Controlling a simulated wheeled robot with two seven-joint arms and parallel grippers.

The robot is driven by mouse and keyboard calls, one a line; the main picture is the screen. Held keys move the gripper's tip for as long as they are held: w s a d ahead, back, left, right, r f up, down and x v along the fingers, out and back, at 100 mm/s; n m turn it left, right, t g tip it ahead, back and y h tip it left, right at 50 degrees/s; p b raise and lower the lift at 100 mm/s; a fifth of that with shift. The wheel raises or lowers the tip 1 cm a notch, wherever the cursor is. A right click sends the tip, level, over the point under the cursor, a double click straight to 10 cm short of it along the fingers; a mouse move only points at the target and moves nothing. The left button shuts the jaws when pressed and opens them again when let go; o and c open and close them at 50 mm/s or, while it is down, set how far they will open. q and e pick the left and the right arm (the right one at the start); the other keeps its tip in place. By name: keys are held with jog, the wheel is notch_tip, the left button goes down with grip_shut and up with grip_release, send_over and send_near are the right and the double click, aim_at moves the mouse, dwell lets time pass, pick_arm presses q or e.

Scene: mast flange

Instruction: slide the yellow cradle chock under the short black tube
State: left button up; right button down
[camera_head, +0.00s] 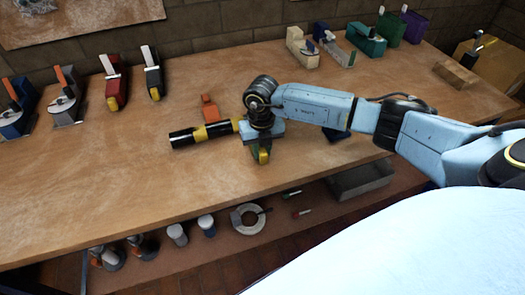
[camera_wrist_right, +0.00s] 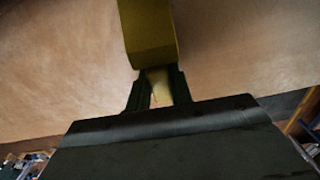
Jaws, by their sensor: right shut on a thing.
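The short black tube (camera_head: 217,130) lies on the bench with yellow bands, left of my right gripper. My right gripper (camera_head: 262,152) is low over the bench, its fingers pointing toward the front edge. It is shut on the yellow cradle chock (camera_head: 264,157), of which only a little shows between the fingers. In the right wrist view, a yellow block (camera_wrist_right: 149,35) stands just beyond the fingers (camera_wrist_right: 158,88), and a pale narrow part is between them. Whether the chock touches the tube is hidden by my wrist. My left gripper is not in view.
An orange piece (camera_head: 210,108) sits just behind the tube. Clamp-like tools stand along the back left, and more (camera_head: 302,46) at the back right. A wooden block (camera_head: 457,76) is at the right. The bench front left is clear. A lower shelf holds a ring (camera_head: 248,218) and cups.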

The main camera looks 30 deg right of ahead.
jog(key=shift+w+d+b, duration=0.2)
jog(key=shift+w+b, duration=0.4)
jog(key=shift+w, duration=0.2)
jog(key=shift+w, duration=0.1)
jog(key=shift+w+d+b, duration=0.25)
jog(key=shift+w+b, duration=0.65)
jog(key=shift+w, duration=0.1)
jog(key=shift+w+r, duration=0.1)
jog(key=c, duration=1.2)
grip_release()
jog(key=shift+o, duration=0.2)
